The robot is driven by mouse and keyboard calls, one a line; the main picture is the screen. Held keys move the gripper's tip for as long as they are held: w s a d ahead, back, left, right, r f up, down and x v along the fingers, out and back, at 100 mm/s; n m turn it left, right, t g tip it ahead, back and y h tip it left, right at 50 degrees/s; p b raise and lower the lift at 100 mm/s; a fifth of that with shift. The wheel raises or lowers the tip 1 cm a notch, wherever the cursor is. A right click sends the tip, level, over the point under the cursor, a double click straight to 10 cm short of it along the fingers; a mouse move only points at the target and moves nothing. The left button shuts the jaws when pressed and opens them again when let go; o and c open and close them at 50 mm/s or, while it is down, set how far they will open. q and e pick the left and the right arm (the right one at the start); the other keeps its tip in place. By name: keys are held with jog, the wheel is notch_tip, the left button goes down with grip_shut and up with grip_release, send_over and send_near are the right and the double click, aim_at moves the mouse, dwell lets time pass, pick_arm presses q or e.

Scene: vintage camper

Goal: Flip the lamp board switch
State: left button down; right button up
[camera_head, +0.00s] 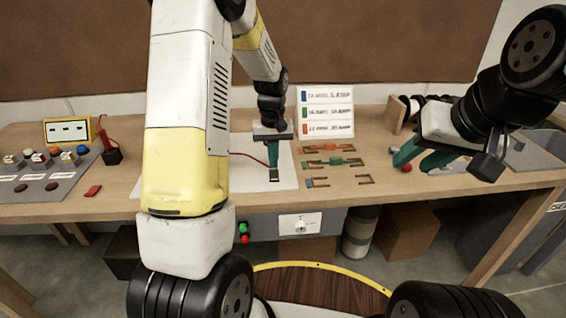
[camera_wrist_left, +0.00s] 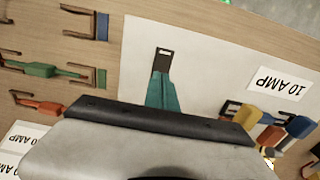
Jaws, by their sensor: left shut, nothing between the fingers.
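My left gripper (camera_head: 273,158) is shut and points down over a white sheet (camera_head: 240,178) on the bench. A small black piece with a light slot (camera_head: 275,175) shows at its fingertips; it also shows in the left wrist view (camera_wrist_left: 162,60). I cannot tell whether the fingers touch it or whether it is a switch. The teal fingers show in the left wrist view (camera_wrist_left: 162,92). My right gripper (camera_head: 424,160) is open over the bench's right side. No lamp board switch is clearly identifiable; my left arm hides part of the bench.
Forked coloured pieces (camera_head: 334,162) lie right of the sheet, before a label card (camera_head: 326,112). A grey board (camera_head: 45,172) with coloured knobs is at left. A dial plate (camera_head: 300,224) and red and green buttons (camera_head: 243,233) are below the bench front.

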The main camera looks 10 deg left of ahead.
aim_at(274, 172)
pick_arm(q)
jog(key=shift+f, duration=0.95)
dwell(0.8)
jog(key=shift+r, duration=3.55)
jog(key=shift+r, duration=0.1)
